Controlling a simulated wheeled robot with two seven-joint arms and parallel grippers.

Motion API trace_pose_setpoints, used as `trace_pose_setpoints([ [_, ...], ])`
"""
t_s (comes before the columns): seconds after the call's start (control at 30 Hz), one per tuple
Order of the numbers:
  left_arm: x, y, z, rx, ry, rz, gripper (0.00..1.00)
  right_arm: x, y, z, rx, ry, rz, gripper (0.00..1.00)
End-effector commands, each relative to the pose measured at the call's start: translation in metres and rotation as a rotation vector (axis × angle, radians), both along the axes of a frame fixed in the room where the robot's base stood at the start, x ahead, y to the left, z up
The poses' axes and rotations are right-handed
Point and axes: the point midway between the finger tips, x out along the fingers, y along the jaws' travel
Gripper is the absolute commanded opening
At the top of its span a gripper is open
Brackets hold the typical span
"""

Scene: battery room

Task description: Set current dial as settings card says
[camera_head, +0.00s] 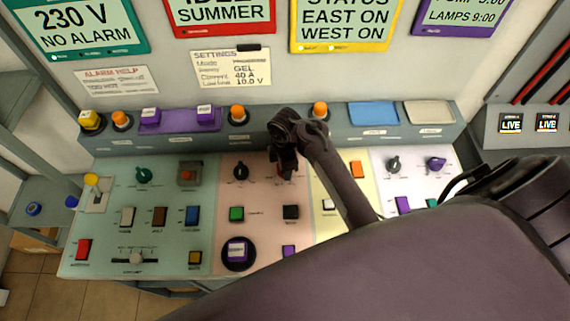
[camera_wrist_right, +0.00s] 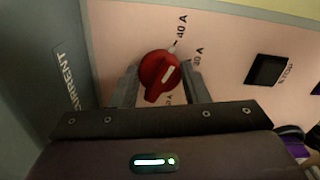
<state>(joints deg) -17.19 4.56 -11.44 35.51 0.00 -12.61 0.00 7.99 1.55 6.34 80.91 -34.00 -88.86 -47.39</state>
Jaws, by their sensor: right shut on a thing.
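The settings card (camera_head: 231,68) on the back wall lists mode, GEL, current 40 A and 10.0 V. The current dial is a red knob (camera_wrist_right: 160,76) on the pink panel. Its white line slants up and right, roughly toward the 40 A mark (camera_wrist_right: 181,27); exact alignment is hard to tell. Another label (camera_wrist_right: 197,57) sits right of it and one is partly hidden below. My right gripper (camera_wrist_right: 159,84) is shut on the knob, one finger on each side. In the head view my right gripper (camera_head: 285,165) hides most of the dial. My left gripper is out of view.
A black knob (camera_head: 240,171) is left of my right gripper, with green (camera_head: 236,213) and black (camera_head: 291,212) buttons below. A raised ledge (camera_head: 270,133) with orange lamps runs behind. My right arm covers the panel's lower right.

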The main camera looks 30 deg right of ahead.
Motion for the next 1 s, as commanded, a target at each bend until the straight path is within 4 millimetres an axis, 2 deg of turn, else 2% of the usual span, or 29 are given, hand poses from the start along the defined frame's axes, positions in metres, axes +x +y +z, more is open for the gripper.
trace_pose_setpoints([
  [0.53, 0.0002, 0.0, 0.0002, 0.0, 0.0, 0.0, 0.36, 0.0012, -0.0002, 0.0012, 0.0, -0.003, 0.028, 0.18],
  [0.57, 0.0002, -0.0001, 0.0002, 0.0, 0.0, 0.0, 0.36, 0.0012, -0.0002, 0.0012, 0.0, -0.003, 0.028, 0.42],
  [0.7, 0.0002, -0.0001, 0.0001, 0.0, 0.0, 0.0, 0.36, 0.0009, -0.0001, 0.0009, -0.001, -0.002, 0.027, 0.61],
  [0.73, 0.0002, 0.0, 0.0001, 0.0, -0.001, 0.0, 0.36, 0.0008, -0.0001, 0.0008, -0.001, -0.002, 0.027, 0.63],
  [1.0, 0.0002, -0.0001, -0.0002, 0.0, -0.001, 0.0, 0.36, 0.0006, 0.0002, 0.0011, 0.001, -0.001, 0.026, 0.63],
])
